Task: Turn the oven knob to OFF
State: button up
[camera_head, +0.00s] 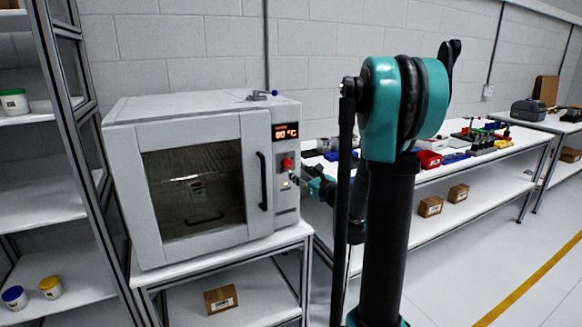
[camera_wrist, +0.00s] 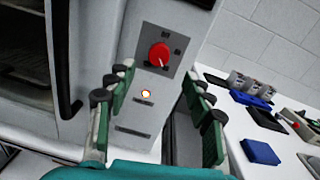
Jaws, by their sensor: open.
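The oven (camera_head: 180,107) is a white box with a glass door, standing on a bench on the left in the head view. Its red knob (camera_head: 287,162) sits on the right-hand panel under a display reading about 80 °C. The knob also shows in the wrist view (camera_wrist: 159,54), on a grey plate with small marks too blurred to read; a pale pointer line runs on it toward the lower right. My gripper (camera_wrist: 157,98) is open and empty. Its fingers lie left and right of the panel, lower in the picture than the knob, apparently not touching it.
A lit round indicator (camera_wrist: 146,94) is below the knob. The black oven door handle (camera_head: 262,181) is left of the panel. A workbench (camera_head: 485,157) with bins and parts stands at right. A shelf rack (camera_head: 40,170) stands at far left.

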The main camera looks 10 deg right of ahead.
aim_at(288, 164)
jog(key=x, duration=0.8)
jog(key=shift+a, duration=0.1)
jog(key=c, duration=1.2)
